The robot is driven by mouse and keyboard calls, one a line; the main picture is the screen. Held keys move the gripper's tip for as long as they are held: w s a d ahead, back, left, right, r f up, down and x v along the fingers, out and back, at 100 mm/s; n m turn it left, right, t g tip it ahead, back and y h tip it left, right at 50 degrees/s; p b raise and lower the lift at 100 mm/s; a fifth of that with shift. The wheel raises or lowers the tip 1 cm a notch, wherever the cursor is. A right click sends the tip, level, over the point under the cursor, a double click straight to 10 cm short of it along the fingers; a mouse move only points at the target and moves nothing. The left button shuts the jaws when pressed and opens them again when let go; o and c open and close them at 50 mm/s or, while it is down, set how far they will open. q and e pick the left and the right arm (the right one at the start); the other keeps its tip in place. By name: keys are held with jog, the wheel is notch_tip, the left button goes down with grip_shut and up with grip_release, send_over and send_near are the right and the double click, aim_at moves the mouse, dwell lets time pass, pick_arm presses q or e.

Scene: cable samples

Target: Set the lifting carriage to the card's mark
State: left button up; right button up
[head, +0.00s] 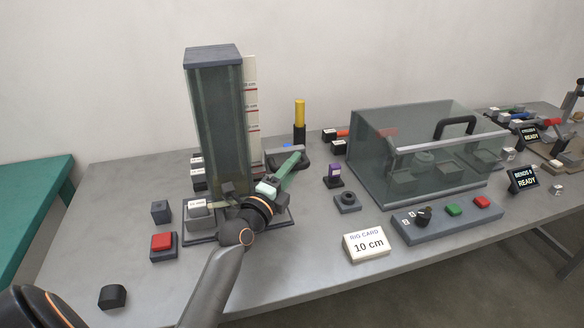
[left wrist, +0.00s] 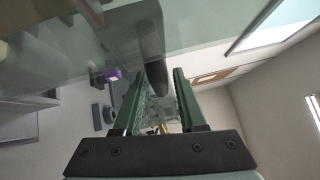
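The tall tower (head: 220,130) with dark glassy sides stands at the back left of the bench. A pale scale strip (head: 252,110) with red marks runs up its right side; its figures are too small to read surely. The lifting carriage cannot be made out clearly. The rig card (head: 367,244) reads "10 cm". My left gripper (head: 296,156) reaches past the tower's lower right side. Its green fingers stand apart in the left wrist view (left wrist: 157,75). A dark rounded bar (left wrist: 151,50) shows at the gap; I cannot tell if they touch it. My right gripper is not in view.
A yellow-topped black post (head: 300,115) stands behind my left gripper. A clear box (head: 425,155) with a black handle and a button panel (head: 447,220) are to the right. A red button (head: 162,243) sits front left. The bench front between this button and the card is partly clear.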

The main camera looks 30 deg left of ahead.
pick_arm(q)
grip_shut()
dwell(1.1)
